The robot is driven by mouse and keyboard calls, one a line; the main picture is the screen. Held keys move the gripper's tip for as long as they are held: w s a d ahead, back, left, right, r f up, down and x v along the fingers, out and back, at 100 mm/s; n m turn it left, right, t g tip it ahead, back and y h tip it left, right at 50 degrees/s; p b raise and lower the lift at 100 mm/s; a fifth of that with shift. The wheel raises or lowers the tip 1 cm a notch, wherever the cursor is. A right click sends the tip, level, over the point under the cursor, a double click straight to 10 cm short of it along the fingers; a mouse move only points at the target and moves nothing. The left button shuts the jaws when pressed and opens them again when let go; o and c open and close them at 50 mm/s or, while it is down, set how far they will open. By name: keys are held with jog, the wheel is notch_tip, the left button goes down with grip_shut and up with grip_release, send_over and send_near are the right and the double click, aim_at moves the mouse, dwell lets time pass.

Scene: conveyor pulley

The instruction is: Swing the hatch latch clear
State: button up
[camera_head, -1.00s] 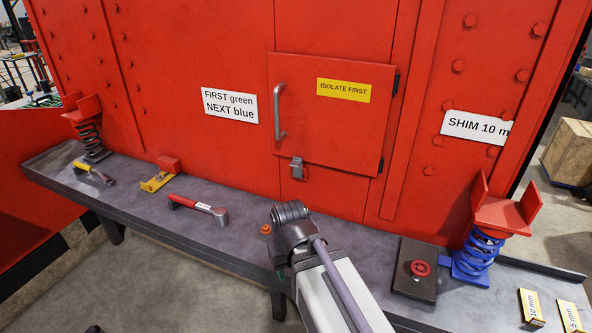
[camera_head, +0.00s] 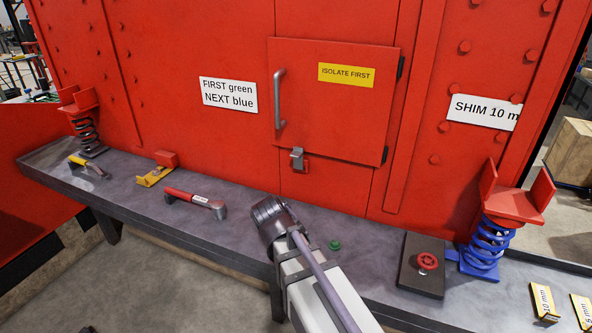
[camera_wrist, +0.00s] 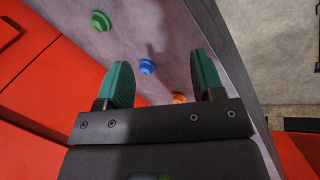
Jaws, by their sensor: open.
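The hatch latch (camera_head: 297,158) is a small grey metal piece on a red bracket at the lower edge of the shut hatch door (camera_head: 340,115). The door has a grey handle on its left and a yellow "ISOLATE FIRST" label. My gripper (camera_wrist: 163,78) shows in the wrist view with two teal fingers apart and nothing between them. In the head view its fingers are hidden behind my wrist, which is over the bench, below the latch and apart from it. I cannot make out the latch in the wrist view.
Green (camera_wrist: 99,20), blue (camera_wrist: 147,67) and orange (camera_wrist: 179,98) knobs are on the bench under my gripper. A red-handled tool (camera_head: 195,201) lies left of my wrist. A red handwheel (camera_head: 428,261) and blue spring (camera_head: 487,245) stand to the right.

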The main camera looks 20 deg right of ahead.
jog(key=w+n+h, duration=0.1)
jog(key=w, duration=0.1)
jog(key=w+d+n+t+h+b, duration=0.1)
jog(key=w, duration=0.1)
jog(key=w+d+n+t+h, duration=0.1)
jog(key=w+n, duration=0.1)
jog(key=shift+d+f, duration=0.1)
jog(key=shift+d, duration=0.15)
jog(key=w+d+r+n+t+h+b, duration=0.1)
jog(key=w+r+n+t+h+b, duration=0.15)
jog(key=w+n, duration=0.25)
jog(key=n+t+h+p, duration=0.1)
jog(key=n+t+h, duration=0.2)
jog(key=n+t, duration=0.8)
send_near(294, 157)
notch_tip(294, 157, up, 3)
jog(key=n+g, duration=0.4)
jog(key=shift+y, duration=0.25)
jog(key=x, duration=1.1)
jog(key=shift+w+a, duration=0.3)
jog(key=shift+a, duration=0.1)
grip_shut()
jog(key=shift+f, duration=0.1)
